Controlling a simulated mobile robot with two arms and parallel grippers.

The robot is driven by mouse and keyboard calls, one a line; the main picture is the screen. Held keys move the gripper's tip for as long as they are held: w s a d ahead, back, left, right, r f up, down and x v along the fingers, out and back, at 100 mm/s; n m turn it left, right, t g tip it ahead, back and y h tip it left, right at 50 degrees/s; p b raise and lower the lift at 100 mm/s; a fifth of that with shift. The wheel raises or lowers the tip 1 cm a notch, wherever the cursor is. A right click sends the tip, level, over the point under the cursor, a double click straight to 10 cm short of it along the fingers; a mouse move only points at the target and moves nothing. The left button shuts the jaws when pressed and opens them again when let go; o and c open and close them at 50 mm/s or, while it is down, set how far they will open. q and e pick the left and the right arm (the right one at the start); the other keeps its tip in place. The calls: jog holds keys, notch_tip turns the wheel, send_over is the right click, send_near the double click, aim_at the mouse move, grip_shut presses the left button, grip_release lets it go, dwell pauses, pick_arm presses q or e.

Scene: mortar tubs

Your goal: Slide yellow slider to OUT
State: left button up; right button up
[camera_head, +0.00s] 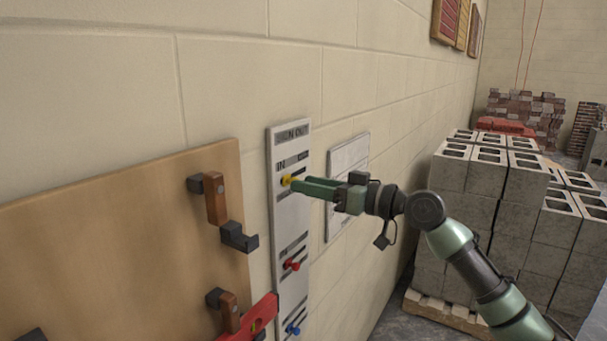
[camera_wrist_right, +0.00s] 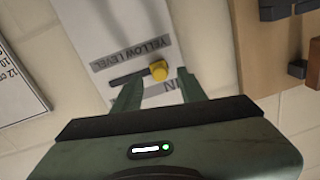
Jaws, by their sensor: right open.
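The yellow slider (camera_head: 286,180) is a small round knob on a tall white wall panel (camera_head: 291,222). In the right wrist view the yellow slider (camera_wrist_right: 159,70) sits at one end of its dark slot (camera_wrist_right: 128,78), the end near the IN lettering, under a YELLOW LEVEL label (camera_wrist_right: 131,54). My right gripper (camera_head: 297,185) reaches the panel from the right, open. In the right wrist view its fingertips (camera_wrist_right: 160,80) stand on either side of the knob; contact cannot be told. My left gripper is not in view.
Red (camera_head: 291,265) and blue (camera_head: 292,330) knobs sit lower on the panel. A wooden board (camera_head: 120,235) with hooks and a red level (camera_head: 253,322) is to the left. A white sheet (camera_head: 347,180) hangs to the right. Grey blocks (camera_head: 480,195) are stacked on a pallet farther right.

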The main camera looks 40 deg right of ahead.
jog(key=shift+x, duration=0.85)
grip_shut()
dwell(0.8)
